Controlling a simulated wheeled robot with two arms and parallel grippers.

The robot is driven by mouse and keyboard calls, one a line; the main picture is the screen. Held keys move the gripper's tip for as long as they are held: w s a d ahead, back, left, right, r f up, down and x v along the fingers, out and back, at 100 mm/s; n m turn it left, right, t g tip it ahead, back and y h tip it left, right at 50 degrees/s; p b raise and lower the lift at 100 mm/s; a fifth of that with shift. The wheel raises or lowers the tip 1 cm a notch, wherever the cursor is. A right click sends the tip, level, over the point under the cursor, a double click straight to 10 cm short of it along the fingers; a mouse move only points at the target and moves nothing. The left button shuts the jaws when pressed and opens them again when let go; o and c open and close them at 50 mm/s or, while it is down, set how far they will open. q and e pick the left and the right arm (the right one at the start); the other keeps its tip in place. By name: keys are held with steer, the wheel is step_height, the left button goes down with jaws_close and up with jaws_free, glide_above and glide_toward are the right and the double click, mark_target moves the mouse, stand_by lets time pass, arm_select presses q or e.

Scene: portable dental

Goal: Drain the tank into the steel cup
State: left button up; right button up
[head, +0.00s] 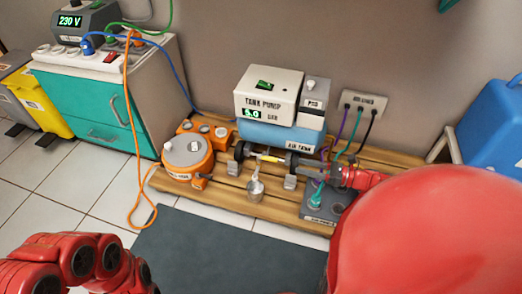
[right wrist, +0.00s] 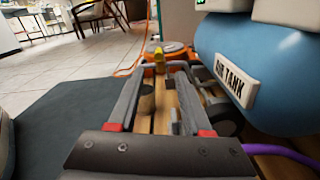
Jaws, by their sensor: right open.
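The blue air tank (head: 280,136) lies on a wooden pallet under the tank pump box (head: 268,92), whose display reads 5.0 bar. It also fills the right of the right wrist view (right wrist: 270,75). A small yellow part (head: 268,158), perhaps the drain valve handle, sits low at the tank's front. Only my left arm's red links show.
An orange round unit (head: 187,155) stands on the pallet's left. A grey box with a green plug (head: 318,202) is at the right. A socket plate (head: 362,103) with cables is on the wall. The dark mat (head: 220,250) in front is clear.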

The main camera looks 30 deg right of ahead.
mark_target(264, 157)
steer(key=x, duration=1.6)
steer(key=shift+s+a, duration=0.1)
jaws_close()
